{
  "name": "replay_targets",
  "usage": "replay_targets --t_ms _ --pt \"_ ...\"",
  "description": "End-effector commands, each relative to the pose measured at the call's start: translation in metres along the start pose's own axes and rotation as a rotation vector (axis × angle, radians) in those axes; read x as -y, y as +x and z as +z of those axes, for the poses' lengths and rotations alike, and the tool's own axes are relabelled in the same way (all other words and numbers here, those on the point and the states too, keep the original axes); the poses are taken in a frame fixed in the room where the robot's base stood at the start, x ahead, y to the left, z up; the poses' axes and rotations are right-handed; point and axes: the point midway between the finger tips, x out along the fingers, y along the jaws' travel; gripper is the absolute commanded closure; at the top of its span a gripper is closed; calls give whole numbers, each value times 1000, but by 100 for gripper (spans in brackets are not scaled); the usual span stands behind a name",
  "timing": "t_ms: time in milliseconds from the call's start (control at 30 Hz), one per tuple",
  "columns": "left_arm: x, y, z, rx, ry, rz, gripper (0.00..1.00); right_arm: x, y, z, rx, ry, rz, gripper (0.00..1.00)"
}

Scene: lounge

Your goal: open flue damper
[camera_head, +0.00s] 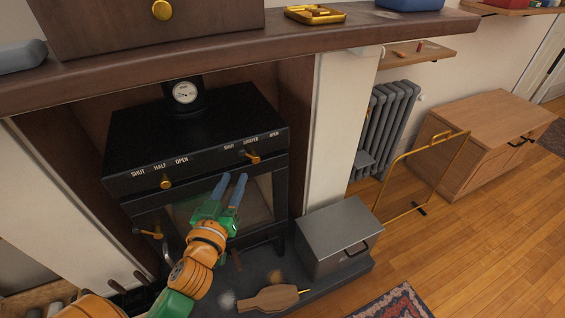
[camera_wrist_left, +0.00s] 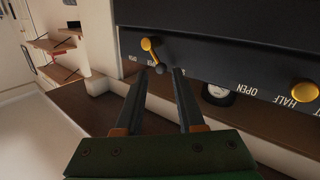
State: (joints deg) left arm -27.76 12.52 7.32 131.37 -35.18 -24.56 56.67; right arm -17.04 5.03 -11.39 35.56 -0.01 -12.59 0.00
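The black stove (camera_head: 190,125) stands in the fireplace. Its damper lever (camera_head: 253,159), a short brass piece with a rounded end, sits on the front strip below the words SHUT, DAMPER and OPEN. In the left wrist view the lever (camera_wrist_left: 149,45) lies just beyond the fingertips, around the gap between them. My left gripper (camera_head: 232,178) is open and empty, its two blue fingers raised in front of the stove just below and left of the lever. It also shows in the left wrist view (camera_wrist_left: 159,72). I see no clear contact. My right gripper is out of view.
A second brass knob (camera_head: 166,183) sits left on the stove front under SHUT, HALF, OPEN. The door handle (camera_head: 149,233) is below it. The mantel shelf (camera_head: 230,52) overhangs the stove. A metal box (camera_head: 332,236) and bellows (camera_head: 268,298) rest on the hearth.

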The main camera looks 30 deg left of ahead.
Motion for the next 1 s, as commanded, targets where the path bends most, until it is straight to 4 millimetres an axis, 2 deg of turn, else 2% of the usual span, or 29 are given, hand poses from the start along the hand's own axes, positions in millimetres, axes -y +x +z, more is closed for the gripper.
replay_targets --t_ms 100,300,400,533,767,800,900,933,1000 --pt "-2 6 -17 -44 -14 5 62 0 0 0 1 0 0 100" --pt "-2 46 -20 -43 -13 4 62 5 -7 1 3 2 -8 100" --pt "-3 60 -19 -41 -15 5 62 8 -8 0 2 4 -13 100" --pt "-3 68 -18 -39 -15 5 62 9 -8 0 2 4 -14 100" --pt "-3 69 -17 -37 -15 5 62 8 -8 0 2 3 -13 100" --pt "-3 69 -17 -37 -15 5 68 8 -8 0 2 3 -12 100" --pt "-3 68 -17 -37 -15 5 94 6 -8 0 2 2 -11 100" --pt "-3 68 -17 -37 -15 5 100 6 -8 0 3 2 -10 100" --pt "-3 68 -17 -37 -15 5 100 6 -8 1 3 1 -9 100"
